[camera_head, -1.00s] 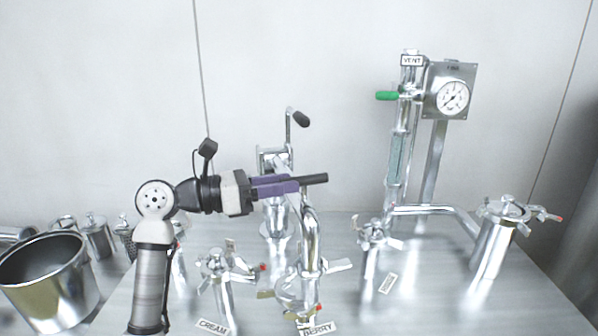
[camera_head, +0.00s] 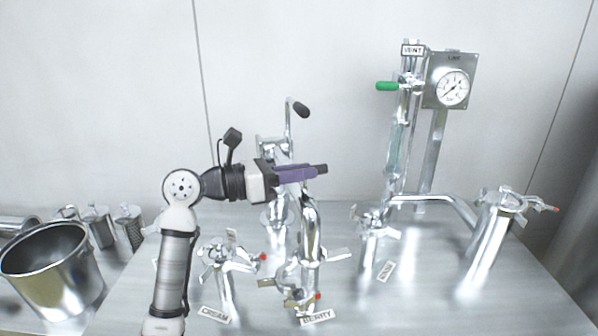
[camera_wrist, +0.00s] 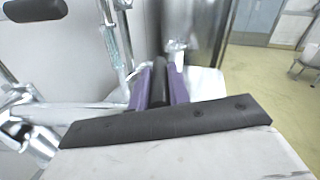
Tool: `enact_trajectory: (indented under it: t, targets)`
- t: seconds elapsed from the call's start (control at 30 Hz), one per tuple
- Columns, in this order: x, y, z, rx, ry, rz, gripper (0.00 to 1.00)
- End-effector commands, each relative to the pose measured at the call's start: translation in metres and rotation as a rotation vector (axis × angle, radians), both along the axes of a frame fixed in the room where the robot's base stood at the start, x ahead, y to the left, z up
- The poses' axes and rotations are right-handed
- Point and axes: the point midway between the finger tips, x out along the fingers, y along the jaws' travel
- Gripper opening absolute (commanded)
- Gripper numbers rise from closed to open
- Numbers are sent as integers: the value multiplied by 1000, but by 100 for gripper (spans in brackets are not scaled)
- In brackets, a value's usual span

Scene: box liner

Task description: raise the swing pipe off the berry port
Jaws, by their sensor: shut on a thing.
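The swing pipe (camera_head: 309,218) is a shiny curved metal tube in front of the pump stand. It stands over the berry port (camera_head: 308,298), which has a BERRY label (camera_head: 317,317) at its foot. My gripper (camera_head: 300,173) has purple fingers and reaches in from the left at the pipe's top. In the wrist view, the fingers (camera_wrist: 161,85) are shut on a black handle (camera_wrist: 159,82). The join between handle and pipe is hidden.
The cream port (camera_head: 222,275) stands just left, and another capped port (camera_head: 371,240) stands right. A crank with a black knob (camera_head: 301,109) rises behind my gripper. The vent column (camera_head: 399,140) and gauge (camera_head: 453,88) stand back right. A steel pot (camera_head: 50,270) is at left.

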Motion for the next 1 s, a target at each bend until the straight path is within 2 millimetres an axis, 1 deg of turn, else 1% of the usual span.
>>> enact_trajectory:
  t: [0.17, 0.27, 0.5, 0.63, 0.73, 1.0]
  targets:
    - [0, 0, 1, -1, 2, 0, 0]
    - [2, 1, 10, -8, 27, 1, 0]
    - [19, 6, 59, -64, 202, 2, 0]
    - [28, 9, 76, -92, 280, 1, 0]
    - [32, 10, 81, -103, 307, 2, 0]
    - [32, 11, 81, -107, 312, 2, 0]
